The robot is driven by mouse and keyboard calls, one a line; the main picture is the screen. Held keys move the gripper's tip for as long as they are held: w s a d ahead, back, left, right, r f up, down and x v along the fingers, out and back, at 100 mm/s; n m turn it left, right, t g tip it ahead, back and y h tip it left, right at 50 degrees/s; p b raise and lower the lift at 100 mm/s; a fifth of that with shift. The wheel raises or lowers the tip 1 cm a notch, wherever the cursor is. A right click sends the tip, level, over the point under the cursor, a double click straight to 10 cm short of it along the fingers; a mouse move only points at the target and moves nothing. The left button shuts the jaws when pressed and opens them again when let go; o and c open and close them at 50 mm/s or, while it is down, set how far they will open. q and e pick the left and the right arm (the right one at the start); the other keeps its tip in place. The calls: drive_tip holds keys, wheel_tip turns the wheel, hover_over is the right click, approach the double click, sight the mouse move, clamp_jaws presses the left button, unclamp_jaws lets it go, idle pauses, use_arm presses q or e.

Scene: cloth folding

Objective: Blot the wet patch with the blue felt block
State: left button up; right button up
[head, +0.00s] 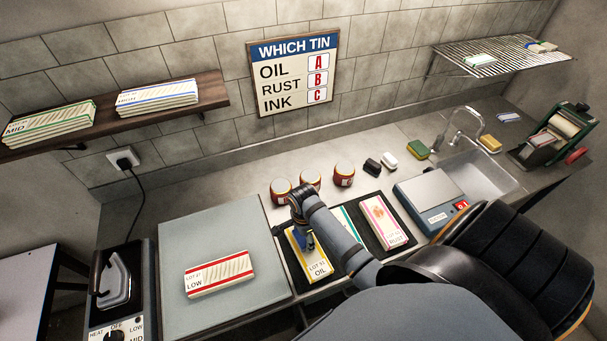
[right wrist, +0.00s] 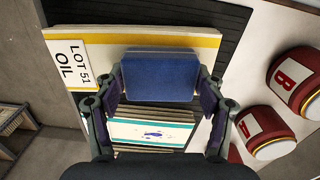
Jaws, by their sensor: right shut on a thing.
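The blue felt block (right wrist: 160,77) is between the fingers of my right gripper (right wrist: 160,95), which is shut on it. In the head view, the right gripper (head: 303,232) is over the yellow-edged folded cloth (head: 320,267) labelled LOT 51 OIL, on the dark tray. In the right wrist view, the block covers part of that cloth (right wrist: 115,60). I cannot tell whether it touches the cloth. No wet patch shows on the visible part of the cloth. A teal-edged cloth (right wrist: 150,132) beside it has dark blue marks. My left gripper is not in view.
A pink-edged RUST cloth (head: 383,222) lies to the right on the dark tray (head: 402,246). Several red tins (head: 344,176) stand behind. A red-edged LOW cloth (head: 219,274) lies on the grey board (head: 185,235); an iron (head: 117,280) stands left. A scale (head: 428,200) stands right.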

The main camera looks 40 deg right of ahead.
drive_tip(key=shift+s+f, duration=0.1)
idle(0.4)
drive_tip(key=shift+r, duration=3.55)
